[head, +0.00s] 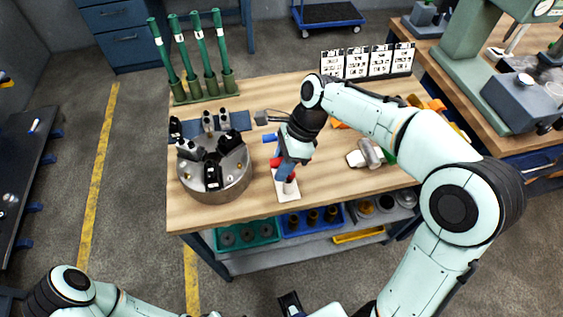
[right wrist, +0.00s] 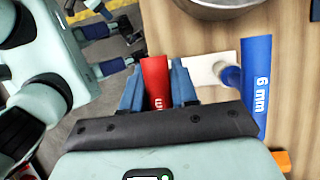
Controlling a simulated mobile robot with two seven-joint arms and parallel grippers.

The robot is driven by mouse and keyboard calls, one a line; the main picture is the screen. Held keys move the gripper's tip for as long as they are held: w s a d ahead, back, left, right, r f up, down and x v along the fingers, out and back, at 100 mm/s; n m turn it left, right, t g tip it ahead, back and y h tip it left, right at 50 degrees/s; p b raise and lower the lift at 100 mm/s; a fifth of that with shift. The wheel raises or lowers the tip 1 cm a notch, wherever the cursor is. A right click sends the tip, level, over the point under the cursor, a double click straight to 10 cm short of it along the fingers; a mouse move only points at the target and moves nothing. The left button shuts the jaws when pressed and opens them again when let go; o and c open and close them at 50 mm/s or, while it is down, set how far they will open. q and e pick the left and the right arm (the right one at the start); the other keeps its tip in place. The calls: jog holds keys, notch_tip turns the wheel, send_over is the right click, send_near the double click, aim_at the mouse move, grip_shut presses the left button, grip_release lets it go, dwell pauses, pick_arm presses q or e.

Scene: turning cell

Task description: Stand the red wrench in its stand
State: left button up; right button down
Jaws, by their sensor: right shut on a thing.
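The red wrench (right wrist: 156,82) is between the blue fingers of my right gripper (right wrist: 158,88), which is shut on it. In the head view my right gripper (head: 284,162) points down over the white base plate of the stand (head: 287,194) at the bench's front edge; red shows beside the fingers. The wrench's lower end is hidden in the wrist view. A blue wrench marked 6 mm (right wrist: 256,85) is to the right of the gripper, by the white plate. What seems to be my left gripper (head: 290,303) shows partly at the bottom edge; its opening is unclear.
A round metal chuck (head: 216,172) stands left of the stand. Several green tubes (head: 205,65) stand in a rack at the back left. Grey and white parts (head: 366,155) lie to the right. Trays (head: 247,236) sit on the shelf below. Bare wood (head: 232,212) lies in front.

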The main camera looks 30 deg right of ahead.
jog(key=c, duration=0.8)
grip_release()
pick_arm(q)
jog(key=r+p, duration=0.1)
jog(key=w+r+p, duration=0.2)
jog(key=shift+r, duration=0.25)
pick_arm(e)
jog(key=v, duration=1.3)
jog(key=shift+d+r, duration=0.15)
pick_arm(q)
jog(key=shift+s, duration=0.1)
